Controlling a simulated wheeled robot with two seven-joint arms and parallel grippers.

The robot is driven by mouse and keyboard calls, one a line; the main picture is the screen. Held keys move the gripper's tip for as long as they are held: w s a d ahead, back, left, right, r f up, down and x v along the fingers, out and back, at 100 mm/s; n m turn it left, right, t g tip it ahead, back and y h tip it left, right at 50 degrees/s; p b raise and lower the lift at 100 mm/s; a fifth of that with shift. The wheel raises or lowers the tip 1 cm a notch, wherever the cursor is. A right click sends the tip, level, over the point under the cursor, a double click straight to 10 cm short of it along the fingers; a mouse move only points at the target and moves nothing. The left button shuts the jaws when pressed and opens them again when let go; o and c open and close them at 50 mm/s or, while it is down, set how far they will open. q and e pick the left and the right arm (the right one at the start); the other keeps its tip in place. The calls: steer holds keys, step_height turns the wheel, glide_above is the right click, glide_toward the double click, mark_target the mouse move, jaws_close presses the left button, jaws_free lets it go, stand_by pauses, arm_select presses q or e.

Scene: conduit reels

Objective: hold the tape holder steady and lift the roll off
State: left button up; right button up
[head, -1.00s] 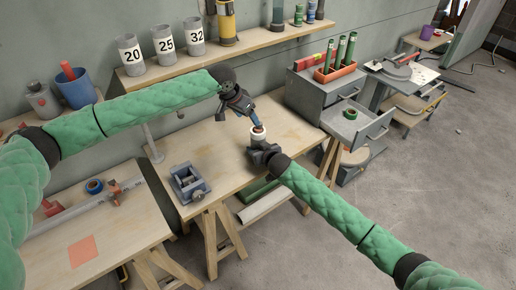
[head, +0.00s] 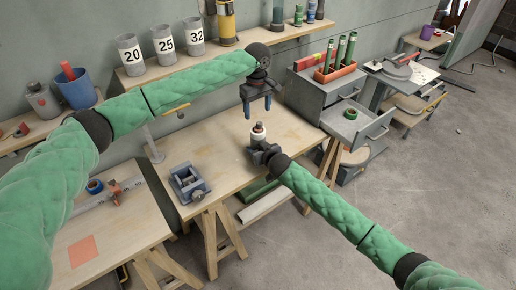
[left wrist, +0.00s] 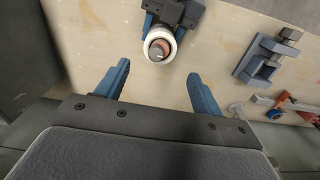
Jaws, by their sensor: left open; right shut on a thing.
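The white roll (head: 258,134) sits on the tape holder near the front right of the middle bench. In the left wrist view the white roll (left wrist: 149,46) rings a grey and reddish post, the top of the tape holder (left wrist: 159,48). The rest of the holder is mostly hidden by the roll and my right gripper. My right gripper (head: 259,147) is shut on the tape holder, coming from the front right. My left gripper (head: 258,107) is open and empty, fingers pointing down, above the roll and apart from it.
A grey clamp-like fixture (head: 189,183) stands on the left of the bench. A shelf (head: 205,55) with numbered cups runs along the wall behind. A grey drawer cabinet (head: 318,94) stands to the right. The bench top behind the roll is clear.

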mark_target(258, 124)
arm_select(q)
steer(key=shift+d+f, duration=0.1)
steer(key=shift+f, duration=4.85)
steer(key=c, duration=0.6)
